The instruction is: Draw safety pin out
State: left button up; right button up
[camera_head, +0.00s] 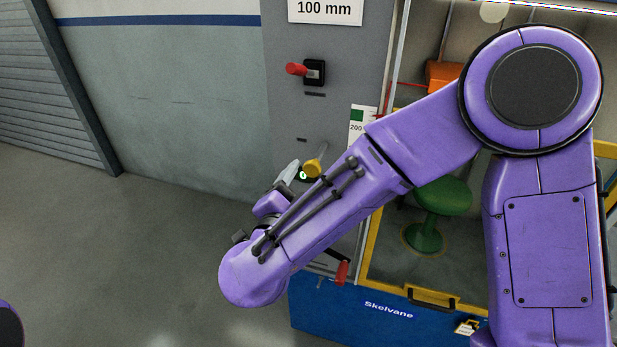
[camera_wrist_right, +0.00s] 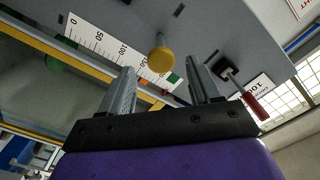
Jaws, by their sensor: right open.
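A yellow round knob (camera_head: 314,167) sticks out from the grey panel of the machine; I cannot tell for certain whether it is the safety pin's head. My right gripper (camera_head: 292,174) is close to this knob, its jaws pointing at the panel. In the right wrist view the yellow knob (camera_wrist_right: 161,59) appears between the two open fingertips, with a gap on both sides. Nothing is held. My right forearm hides part of the panel below the knob. My left gripper is out of view.
A red-handled lever on a black block (camera_head: 313,72) sits higher on the panel, and it shows beside the right finger in the wrist view (camera_wrist_right: 254,104). A second red handle (camera_head: 342,272) hangs lower. A green stool (camera_head: 443,196) stands inside the yellow-framed enclosure. Floor at left is clear.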

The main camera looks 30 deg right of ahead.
jog(key=b+v, duration=0.1)
jog(key=v, duration=0.6)
jog(key=shift+a, duration=0.15)
